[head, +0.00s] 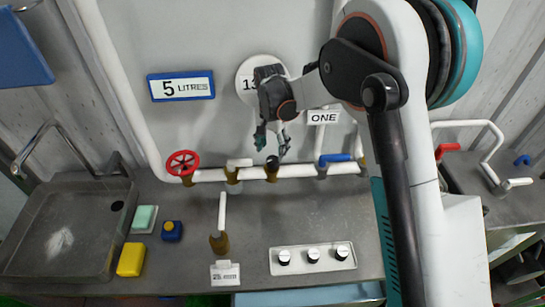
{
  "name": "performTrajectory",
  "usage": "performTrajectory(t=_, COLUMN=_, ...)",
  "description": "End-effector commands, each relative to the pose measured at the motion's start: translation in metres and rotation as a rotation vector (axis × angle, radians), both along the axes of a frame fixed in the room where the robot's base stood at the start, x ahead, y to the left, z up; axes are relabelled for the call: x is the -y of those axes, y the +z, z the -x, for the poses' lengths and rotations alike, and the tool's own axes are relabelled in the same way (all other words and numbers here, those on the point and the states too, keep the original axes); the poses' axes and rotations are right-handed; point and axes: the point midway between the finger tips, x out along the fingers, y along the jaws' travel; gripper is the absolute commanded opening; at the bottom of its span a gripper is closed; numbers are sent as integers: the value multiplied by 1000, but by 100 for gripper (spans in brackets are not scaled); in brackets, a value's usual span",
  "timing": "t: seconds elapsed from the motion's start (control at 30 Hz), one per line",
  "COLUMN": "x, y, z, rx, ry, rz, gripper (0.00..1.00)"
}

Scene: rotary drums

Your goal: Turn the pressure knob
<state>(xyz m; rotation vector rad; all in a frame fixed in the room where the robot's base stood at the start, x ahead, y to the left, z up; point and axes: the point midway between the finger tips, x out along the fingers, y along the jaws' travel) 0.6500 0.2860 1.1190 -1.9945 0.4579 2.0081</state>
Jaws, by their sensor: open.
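My gripper (272,143) is open and empty, pointing down in front of the back wall. Its two fingertips are a little above a dark round knob (272,161) on a brass fitting of the white pipe; whether they touch it I cannot tell. A white panel (313,268) with three dark-and-white knobs (313,255) lies on the counter, well below my gripper in the picture. No readable label shows which knob is the pressure knob.
The white pipe (208,175) also carries a red wheel (183,162), a white lever (239,162) and a blue lever (335,158). A short upright pipe (222,210) stands on the counter. A sink (65,235) is at left. My arm hides part of the right side.

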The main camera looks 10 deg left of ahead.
Motion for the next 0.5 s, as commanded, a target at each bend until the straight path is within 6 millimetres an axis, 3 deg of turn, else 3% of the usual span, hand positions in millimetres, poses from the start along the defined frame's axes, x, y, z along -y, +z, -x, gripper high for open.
performTrajectory(t=0.2, x=1, y=-34, z=0, rx=0, ry=0, rz=0, gripper=59)
performTrajectory(t=0.5, x=1, y=-48, z=0, rx=0, ry=0, rz=0, gripper=59)
